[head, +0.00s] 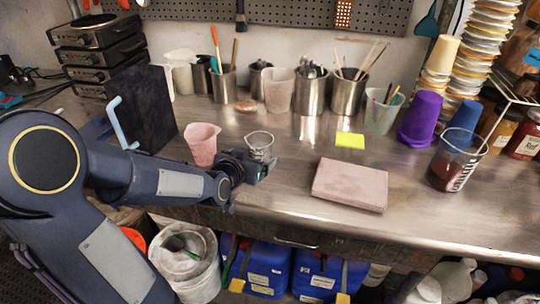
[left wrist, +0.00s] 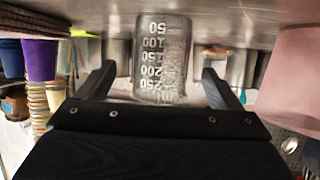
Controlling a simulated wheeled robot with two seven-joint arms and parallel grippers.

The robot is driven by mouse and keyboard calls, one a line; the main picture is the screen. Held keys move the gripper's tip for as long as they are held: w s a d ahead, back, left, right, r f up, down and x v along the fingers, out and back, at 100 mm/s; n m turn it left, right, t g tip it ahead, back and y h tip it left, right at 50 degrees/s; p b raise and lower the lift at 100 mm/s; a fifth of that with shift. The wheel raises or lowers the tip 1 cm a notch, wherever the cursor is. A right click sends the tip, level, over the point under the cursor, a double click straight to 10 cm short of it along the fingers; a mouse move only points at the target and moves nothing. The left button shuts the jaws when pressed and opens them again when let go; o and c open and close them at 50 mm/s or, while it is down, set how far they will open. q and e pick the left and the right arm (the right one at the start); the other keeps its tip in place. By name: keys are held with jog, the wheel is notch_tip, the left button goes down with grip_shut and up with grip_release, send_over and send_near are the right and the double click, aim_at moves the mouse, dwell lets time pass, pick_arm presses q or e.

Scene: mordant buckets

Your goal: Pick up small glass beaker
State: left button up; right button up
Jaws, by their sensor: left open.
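The small glass beaker (head: 259,143) is clear with white markings and stands upright on the metal bench. It fills the middle of the left wrist view (left wrist: 162,55), which shows the scene upside down. My left gripper (head: 258,168) is low over the bench at the near side of the beaker and hides its lower part in the head view. In the left wrist view its two fingers (left wrist: 160,78) are apart, one on each side of the beaker, with gaps visible. How deep the beaker sits between them is hard to tell. My right gripper is not in view.
A pink cup (head: 202,146) stands close left of the beaker. A pinkish block (head: 350,185) lies to the right, with a yellow note (head: 350,140) behind it. Metal tool pots (head: 310,95) line the back. A dark box (head: 142,108) stands at left.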

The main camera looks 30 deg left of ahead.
pick_arm(q)
jog(key=x, duration=0.5)
jog(key=shift+w+f+p, duration=0.25)
jog(key=shift+p, duration=0.1)
jog(key=c, duration=1.3)
jog(key=shift+r, duration=0.25)
